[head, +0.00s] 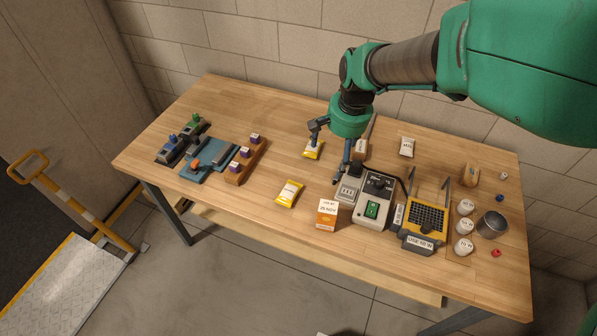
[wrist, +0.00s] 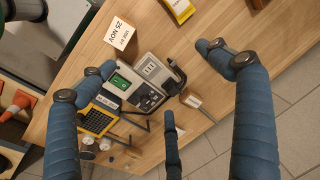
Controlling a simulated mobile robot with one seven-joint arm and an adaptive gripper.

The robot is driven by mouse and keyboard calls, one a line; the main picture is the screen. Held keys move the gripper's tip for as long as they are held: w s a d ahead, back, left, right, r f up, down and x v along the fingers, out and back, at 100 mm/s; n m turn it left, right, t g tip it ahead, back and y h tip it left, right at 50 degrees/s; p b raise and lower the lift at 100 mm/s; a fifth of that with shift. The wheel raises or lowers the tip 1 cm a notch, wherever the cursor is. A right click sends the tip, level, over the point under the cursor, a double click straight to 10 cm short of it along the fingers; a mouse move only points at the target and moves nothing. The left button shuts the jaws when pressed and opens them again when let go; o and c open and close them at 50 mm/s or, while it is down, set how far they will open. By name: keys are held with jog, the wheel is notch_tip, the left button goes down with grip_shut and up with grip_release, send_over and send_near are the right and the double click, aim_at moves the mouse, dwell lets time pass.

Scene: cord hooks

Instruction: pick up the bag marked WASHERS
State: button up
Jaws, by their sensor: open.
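Small bags lie on the workbench (head: 215,110), and I cannot read which one is marked WASHERS. A yellow bag with a white label (head: 289,193) lies near the front middle; it seems to show at the top of the wrist view (wrist: 180,10). A white bag (head: 406,147) lies at the back right. My gripper (head: 329,150) is open and empty above the back middle of the bench. Its spread blue fingers also show in the wrist view (wrist: 155,85).
A grey device with a green switch (head: 372,205) and an orange-white box (head: 327,213) stand right of the front yellow bag. A blue mat (head: 208,160) with tools is left.

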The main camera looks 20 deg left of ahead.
jog(key=g, duration=0.1)
send_over(293, 191)
notch_tip(293, 191, down, 12)
jog(key=r, duration=0.1)
jog(key=shift+d+f, duration=0.25)
jog(key=shift+d, duration=0.2)
jog(key=f, duration=0.2)
jog(key=f+b, duration=0.1)
jog(key=f, duration=0.5)
jog(key=shift+a+f, duration=0.25)
jog(key=shift+a, duration=0.15)
jog(key=shift+f, duration=0.1)
jog(key=shift+a+f+b, duration=0.1)
jog(key=shift+f+b, duration=0.8)
jog(key=shift+f, duration=1.65)
